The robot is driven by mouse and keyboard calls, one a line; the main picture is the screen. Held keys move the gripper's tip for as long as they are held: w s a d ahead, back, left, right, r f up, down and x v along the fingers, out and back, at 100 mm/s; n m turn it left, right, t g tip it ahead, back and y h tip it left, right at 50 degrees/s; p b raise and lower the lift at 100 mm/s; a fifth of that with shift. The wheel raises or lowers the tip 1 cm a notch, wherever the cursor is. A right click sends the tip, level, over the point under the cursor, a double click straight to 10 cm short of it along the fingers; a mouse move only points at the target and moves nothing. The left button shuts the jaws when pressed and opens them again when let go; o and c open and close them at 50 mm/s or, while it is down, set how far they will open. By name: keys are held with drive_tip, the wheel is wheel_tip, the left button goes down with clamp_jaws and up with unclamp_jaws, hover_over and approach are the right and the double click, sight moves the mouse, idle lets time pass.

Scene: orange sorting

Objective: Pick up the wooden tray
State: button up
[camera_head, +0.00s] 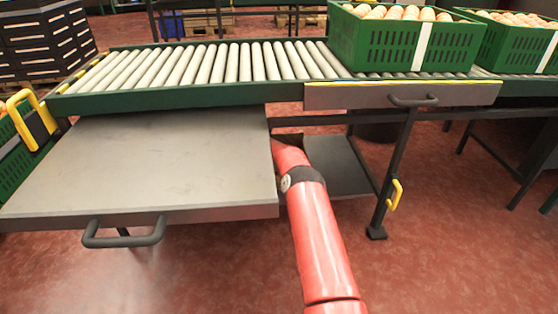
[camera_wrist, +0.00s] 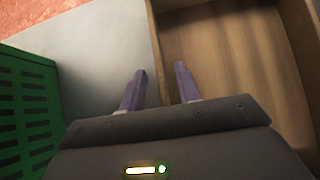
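The wooden tray (camera_wrist: 225,45) fills the right side of the wrist view. Its left wall runs away from me near the middle of that view, and its inside looks empty where it shows. My gripper (camera_wrist: 160,69) is open, with its two purple fingers apart. The left finger is over the grey surface outside the tray, and the right finger is over the tray's inside. The wall lies between them; I cannot tell how deep they reach. In the head view, the tray and my gripper are hidden under the conveyor and the grey panel.
A green crate (camera_wrist: 28,110) stands left of my gripper on the grey surface (camera_wrist: 95,50). In the head view, a grey panel with a handle (camera_head: 140,165) sticks out on the left, beside my arm. The roller conveyor (camera_head: 230,65) is above, bearing green crates (camera_head: 400,45) of oranges.

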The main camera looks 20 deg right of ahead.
drive_tip(key=shift+w+d+f, duration=0.15)
clamp_jaws()
idle(0.4)
